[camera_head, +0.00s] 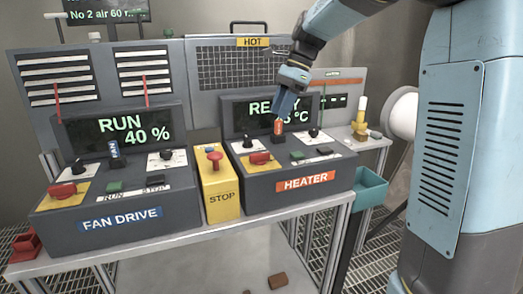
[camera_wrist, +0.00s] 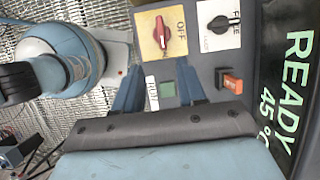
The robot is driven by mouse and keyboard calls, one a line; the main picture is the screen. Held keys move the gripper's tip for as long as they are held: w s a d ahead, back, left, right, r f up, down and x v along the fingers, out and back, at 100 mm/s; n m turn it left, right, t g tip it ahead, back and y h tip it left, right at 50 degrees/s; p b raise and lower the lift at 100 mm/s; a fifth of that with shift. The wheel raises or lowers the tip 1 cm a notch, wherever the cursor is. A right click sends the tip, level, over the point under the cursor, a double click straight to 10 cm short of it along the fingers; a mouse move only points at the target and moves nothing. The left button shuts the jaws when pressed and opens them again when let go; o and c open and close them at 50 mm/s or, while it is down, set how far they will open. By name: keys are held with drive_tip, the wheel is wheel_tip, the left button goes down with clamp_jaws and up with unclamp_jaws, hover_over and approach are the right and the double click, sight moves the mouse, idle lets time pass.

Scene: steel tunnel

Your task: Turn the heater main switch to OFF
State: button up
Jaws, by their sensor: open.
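The heater box (camera_head: 300,193) carries a red rotary switch (camera_head: 261,158) on a yellow plate at its front left. In the wrist view, the red switch (camera_wrist: 163,32) sits on its yellow plate beside the word OFF; its exact setting is hard to tell. My gripper (camera_head: 283,106) is above the heater panel, behind the switch in the head view, and apart from it. The switch lies beyond the fingertips.
An orange-tagged part (camera_head: 278,126) stands near my gripper, in front of the READY display. A yellow STOP box (camera_head: 218,190) and the fan drive box (camera_head: 115,205) are to the left. A teal bin (camera_head: 369,188) hangs right.

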sight(261, 153)
drive_tip(key=x, duration=1.4)
drive_tip(key=shift+w+a+r, duration=0.1)
drive_tip(key=shift+w+a, duration=0.1)
drive_tip(key=shift+a, duration=0.05)
drive_tip(key=shift+c, duration=0.4)
clamp_jaws()
